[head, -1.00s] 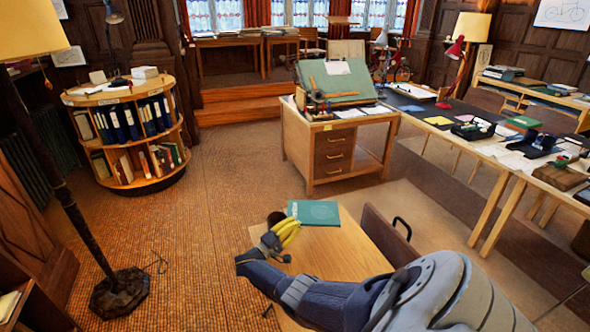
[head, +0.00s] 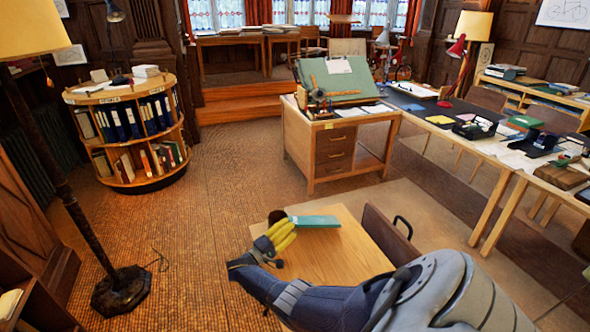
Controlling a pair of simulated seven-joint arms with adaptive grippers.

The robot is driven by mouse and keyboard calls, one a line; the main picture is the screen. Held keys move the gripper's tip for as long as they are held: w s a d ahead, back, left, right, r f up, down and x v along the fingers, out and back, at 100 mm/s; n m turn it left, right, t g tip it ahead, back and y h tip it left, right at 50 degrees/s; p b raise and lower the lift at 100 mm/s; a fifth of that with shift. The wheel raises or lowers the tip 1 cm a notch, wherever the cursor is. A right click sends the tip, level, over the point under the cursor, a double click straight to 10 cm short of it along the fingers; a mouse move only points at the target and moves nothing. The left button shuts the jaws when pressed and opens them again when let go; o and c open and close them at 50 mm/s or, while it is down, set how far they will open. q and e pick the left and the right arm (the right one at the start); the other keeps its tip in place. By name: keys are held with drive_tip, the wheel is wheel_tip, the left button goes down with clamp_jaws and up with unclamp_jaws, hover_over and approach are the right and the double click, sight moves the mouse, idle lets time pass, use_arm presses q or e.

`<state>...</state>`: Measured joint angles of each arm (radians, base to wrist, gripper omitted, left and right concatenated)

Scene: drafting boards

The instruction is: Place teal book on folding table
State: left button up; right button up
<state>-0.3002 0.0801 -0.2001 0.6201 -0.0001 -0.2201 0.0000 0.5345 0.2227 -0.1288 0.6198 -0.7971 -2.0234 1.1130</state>
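The teal book (head: 316,221) is over the far part of a light wooden table top (head: 335,258), which I take to be the folding table. The book shows as a thin, nearly level slab; I cannot tell whether its underside touches the table. My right gripper (head: 286,230), with yellow fingers, reaches in from the lower right over the table. Its fingertips are closed at the left end of the book and appear to grip it. My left gripper is not in view.
A dark round object (head: 277,217) sits by the table's far left corner, beside the fingers. A wooden drawer desk (head: 338,150) is beyond.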

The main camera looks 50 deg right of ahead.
drive_tip(key=v, duration=0.8)
drive_tip(key=shift+a+f, duration=0.1)
drive_tip(key=shift+a, duration=0.1)
drive_tip(key=shift+d, duration=0.1)
